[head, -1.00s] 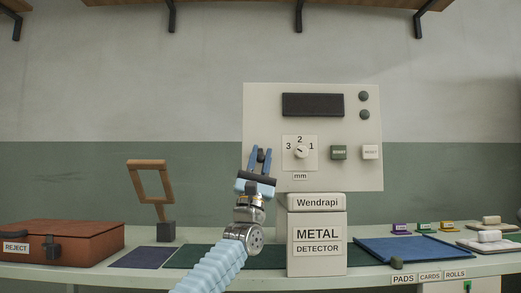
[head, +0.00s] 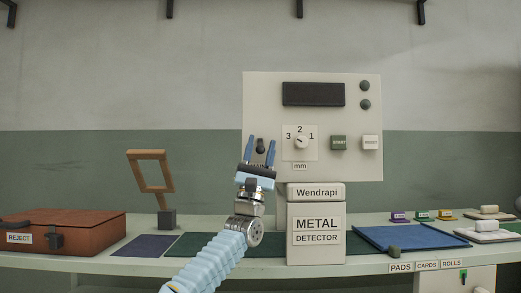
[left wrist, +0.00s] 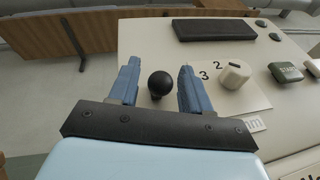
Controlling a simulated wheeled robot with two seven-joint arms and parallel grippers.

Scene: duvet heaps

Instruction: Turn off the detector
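The metal detector (head: 255,95) is a cream panel on a pedestal, with a dark display (head: 313,94) and a dial (head: 301,142) marked 1, 2, 3. A black ball-ended switch (head: 260,146) sits at the panel's left; it also shows in the left wrist view (left wrist: 160,83). My left gripper (head: 261,142) is open in front of the panel, one blue finger on each side of the switch. In the left wrist view the fingers (left wrist: 156,85) stand apart from the ball. The gripper partly hides a label below the switch. My right gripper is out of view.
A green button (head: 338,142) and a white button (head: 371,142) are right of the dial. A brown case (head: 85,232) marked REJECT and a wooden frame on a stand (head: 150,171) are left. A blue tray (head: 400,238) and small items are right.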

